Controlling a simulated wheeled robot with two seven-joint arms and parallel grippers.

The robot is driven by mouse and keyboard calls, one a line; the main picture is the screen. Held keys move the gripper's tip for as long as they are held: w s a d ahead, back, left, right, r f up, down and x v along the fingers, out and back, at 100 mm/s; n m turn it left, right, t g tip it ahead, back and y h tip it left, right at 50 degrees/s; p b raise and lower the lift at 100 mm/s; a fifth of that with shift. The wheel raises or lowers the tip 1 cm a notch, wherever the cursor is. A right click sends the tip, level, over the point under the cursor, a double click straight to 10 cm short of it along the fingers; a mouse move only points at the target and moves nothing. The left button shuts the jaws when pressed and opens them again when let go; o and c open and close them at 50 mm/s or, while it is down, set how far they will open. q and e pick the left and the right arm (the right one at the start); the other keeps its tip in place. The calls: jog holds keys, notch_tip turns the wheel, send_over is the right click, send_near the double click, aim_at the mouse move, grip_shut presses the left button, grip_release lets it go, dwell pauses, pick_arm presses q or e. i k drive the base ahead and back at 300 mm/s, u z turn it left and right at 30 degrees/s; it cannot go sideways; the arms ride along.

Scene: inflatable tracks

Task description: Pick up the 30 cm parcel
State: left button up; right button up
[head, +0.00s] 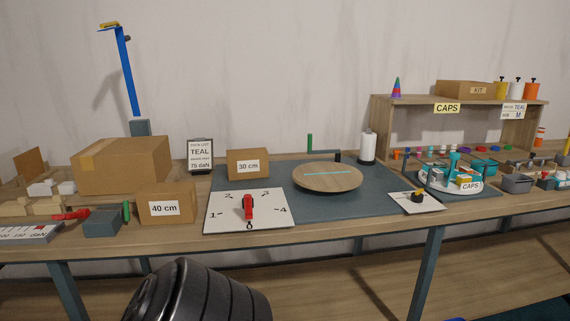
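The 30 cm parcel (246,156) is a small brown cardboard box with a white "30 cm" label on its front. It stands upright at the back left of the dark blue-grey mat (375,187). It is behind the white dial board (274,217) and left of the round wooden turntable (327,177). A similar box, the 40 cm parcel (165,195), stands nearer the front and to the left. Neither of my grippers shows in the head view.
A red-handled dial (248,206) rises from the board. A paper roll (368,146) and a shelf (455,101) are to the right. A black ribbed shape fills the bottom foreground.

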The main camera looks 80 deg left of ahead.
aim_at(242, 164)
jog(key=u, duration=1.7)
